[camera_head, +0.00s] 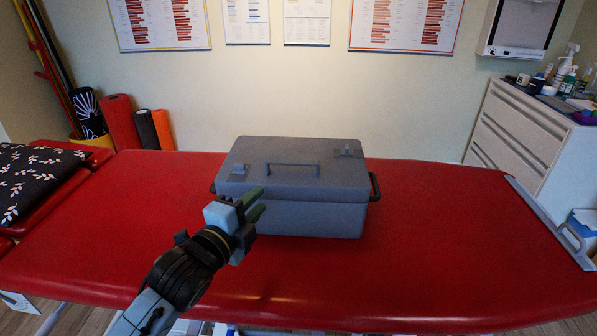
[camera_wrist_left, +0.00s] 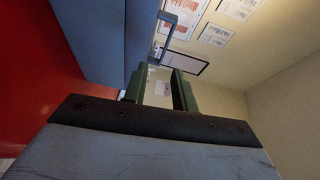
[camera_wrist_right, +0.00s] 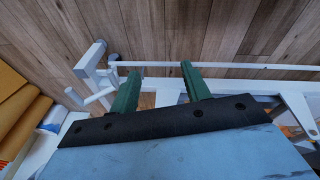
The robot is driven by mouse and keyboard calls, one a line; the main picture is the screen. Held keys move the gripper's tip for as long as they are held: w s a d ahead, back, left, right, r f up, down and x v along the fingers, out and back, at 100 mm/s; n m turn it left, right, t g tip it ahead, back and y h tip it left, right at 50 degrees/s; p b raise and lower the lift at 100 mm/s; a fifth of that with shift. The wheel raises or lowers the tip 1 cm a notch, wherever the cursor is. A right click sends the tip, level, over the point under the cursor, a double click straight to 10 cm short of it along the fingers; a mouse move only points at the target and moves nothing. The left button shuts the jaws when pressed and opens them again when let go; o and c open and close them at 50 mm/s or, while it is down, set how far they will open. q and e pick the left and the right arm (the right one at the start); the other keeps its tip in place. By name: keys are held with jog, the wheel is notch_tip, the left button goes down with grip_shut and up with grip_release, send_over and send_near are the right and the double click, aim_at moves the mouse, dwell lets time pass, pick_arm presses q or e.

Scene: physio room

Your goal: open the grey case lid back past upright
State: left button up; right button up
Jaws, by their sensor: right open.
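The grey case (camera_head: 310,218) stands on the red treatment table with its lid (camera_head: 270,155) closed. The lid carries a bar handle (camera_head: 292,166) and two small latch-like blocks. A dark handle sits at each end of the case. My left gripper (camera_head: 260,203) is in front of the case's left front, its green fingers apart and empty. In the left wrist view, the case (camera_wrist_left: 95,40) fills the upper left, and its bar handle (camera_wrist_left: 165,38) shows beyond the fingers (camera_wrist_left: 159,88). My right gripper (camera_wrist_right: 160,82) is open and empty, outside the head view.
The red table (camera_head: 450,250) is clear on both sides of the case. A patterned black cushion (camera_head: 35,180) lies at the left. A white drawer cabinet (camera_head: 525,140) stands at the right. In the right wrist view, a white metal frame (camera_wrist_right: 240,85) is close beyond the fingers.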

aim_at(290, 164)
pick_arm(q)
jog(key=shift+m, duration=0.5)
jog(key=b+x, duration=0.1)
jog(key=x, duration=0.3)
jog(key=b+x, duration=0.1)
jog(key=x, duration=0.3)
jog(key=r+b+x, duration=0.1)
jog(key=x, duration=0.3)
jog(key=shift+d+r, duration=0.1)
jog(key=shift+d, duration=0.05)
jog(key=shift+b+x, duration=0.3)
jog(key=shift+x, duration=0.6)
pick_arm(e)
jog(key=w+a+r, duration=0.2)
jog(key=a+r, duration=0.2)
jog(key=r, duration=0.3)
jog(key=shift+r+t+y, duration=0.3)
pick_arm(q)
jog(key=shift+r, duration=0.1)
pick_arm(e)
jog(key=shift+a, duration=0.1)
pick_arm(q)
grip_shut()
